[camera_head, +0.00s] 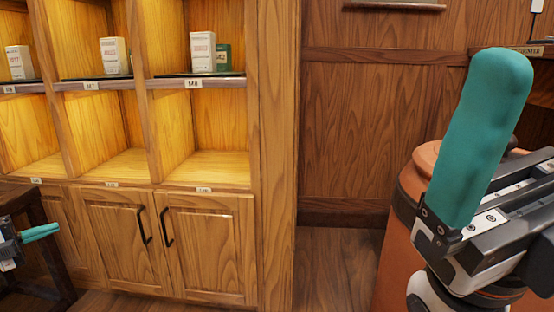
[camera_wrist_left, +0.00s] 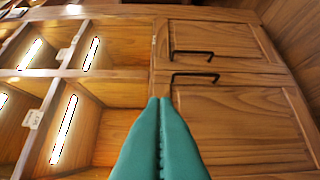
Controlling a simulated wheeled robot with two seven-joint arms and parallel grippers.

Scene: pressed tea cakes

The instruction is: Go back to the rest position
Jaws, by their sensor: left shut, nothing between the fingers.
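My left gripper (camera_head: 55,229) is at the left edge of the head view, with its teal fingers together and empty, low in front of the wooden cabinet. In the left wrist view its two teal fingers (camera_wrist_left: 160,102) meet along their length, pointing toward the cabinet. My right gripper (camera_head: 500,72) looms large and close at the right of the head view. One broad teal finger points up; the other finger cannot be made out, so its opening is unclear.
A wooden shelf cabinet (camera_head: 258,130) with lit cubbies and lower doors (camera_head: 205,245) stands on the left. Small boxes (camera_head: 202,52) stand on its upper shelf. A dark wooden table (camera_head: 42,285) is at lower left. Bare floor (camera_head: 335,265) lies in the middle.

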